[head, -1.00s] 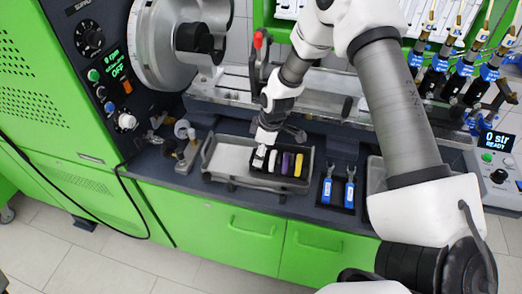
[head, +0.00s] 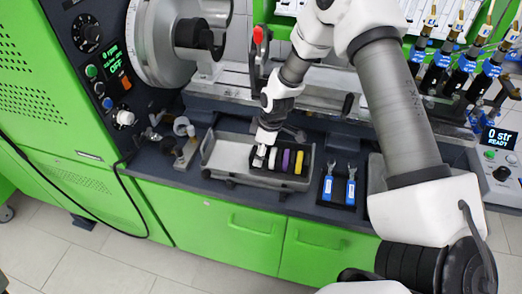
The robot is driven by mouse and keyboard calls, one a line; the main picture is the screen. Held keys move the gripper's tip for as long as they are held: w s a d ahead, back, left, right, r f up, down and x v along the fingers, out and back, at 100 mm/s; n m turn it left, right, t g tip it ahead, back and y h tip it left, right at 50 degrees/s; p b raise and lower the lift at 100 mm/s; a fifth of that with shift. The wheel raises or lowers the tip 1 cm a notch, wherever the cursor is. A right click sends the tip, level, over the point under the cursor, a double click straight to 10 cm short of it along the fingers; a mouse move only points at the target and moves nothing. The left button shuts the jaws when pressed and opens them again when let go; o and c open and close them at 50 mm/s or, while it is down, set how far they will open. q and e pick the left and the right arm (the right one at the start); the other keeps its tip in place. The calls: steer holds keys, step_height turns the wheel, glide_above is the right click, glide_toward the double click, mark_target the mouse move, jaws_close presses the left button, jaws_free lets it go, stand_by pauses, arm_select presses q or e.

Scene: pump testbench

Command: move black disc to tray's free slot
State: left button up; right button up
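The tray (head: 222,155) is a grey open tray on the dark bench. Its right part has a black slotted insert with a white disc (head: 271,158), a purple disc (head: 285,160) and a yellow disc (head: 299,162). My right gripper (head: 259,160) points down at the left end of the insert, beside the white disc. It covers the slot there. Its fingertips are too small to show whether they hold anything. I cannot pick out the black disc for certain against the dark insert. My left gripper is not in view.
A grey machine chuck (head: 165,45) with a black hub stands behind left. Small metal fittings (head: 183,145) stand left of the tray. Two blue-handled tools (head: 339,187) lie in a black holder to its right. The bare left part of the tray is free.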

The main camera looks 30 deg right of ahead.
steer(key=o, duration=1)
steer(key=shift+r, duration=0.1)
steer(key=shift+r+p, duration=3.15)
steer(key=shift+r, duration=0.6)
